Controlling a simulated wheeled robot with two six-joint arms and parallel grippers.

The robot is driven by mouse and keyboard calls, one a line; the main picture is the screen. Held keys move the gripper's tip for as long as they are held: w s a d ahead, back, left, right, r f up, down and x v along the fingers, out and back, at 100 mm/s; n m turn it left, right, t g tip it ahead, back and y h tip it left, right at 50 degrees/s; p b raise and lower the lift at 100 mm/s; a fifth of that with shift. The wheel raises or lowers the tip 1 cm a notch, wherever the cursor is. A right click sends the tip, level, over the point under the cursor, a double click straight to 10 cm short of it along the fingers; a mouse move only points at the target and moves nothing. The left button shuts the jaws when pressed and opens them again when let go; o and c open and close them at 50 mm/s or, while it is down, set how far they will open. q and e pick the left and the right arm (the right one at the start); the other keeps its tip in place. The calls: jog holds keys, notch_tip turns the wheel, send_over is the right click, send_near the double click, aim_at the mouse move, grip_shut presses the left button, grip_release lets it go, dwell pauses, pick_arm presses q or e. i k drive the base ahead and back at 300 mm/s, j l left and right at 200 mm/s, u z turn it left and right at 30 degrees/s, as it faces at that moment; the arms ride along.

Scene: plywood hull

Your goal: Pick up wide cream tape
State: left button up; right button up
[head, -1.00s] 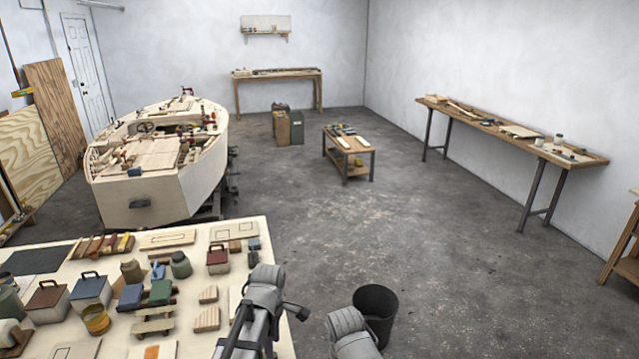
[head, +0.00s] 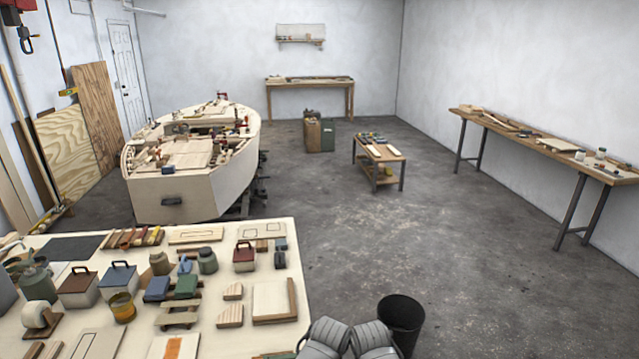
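A cream roll (head: 36,314), which looks like the wide cream tape, stands on a small wooden base at the left of the near cream-topped table (head: 215,265). A yellow-orange ring-shaped item (head: 122,307) sits to its right. Only grey rounded parts of my two arms show at the bottom, right of the table. Neither gripper's fingers are in view.
Tool boxes, jars, blocks and wooden pieces crowd the table. A black bin (head: 402,320) stands on the floor right of my arms. A wooden boat hull (head: 190,165) stands beyond the table. The concrete floor (head: 340,235) to the right is largely open.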

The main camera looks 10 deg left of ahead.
aim_at(189, 318)
jog(key=u, duration=1.3)
jog(key=i+l, duration=0.25)
jog(key=l, duration=0.15)
jog(key=i+l, duration=0.25)
jog(key=l, duration=0.15)
jog(key=i+l, duration=0.25)
jog(key=l, duration=0.15)
jog(key=u, duration=1.6)
jog(key=l, duration=0.1)
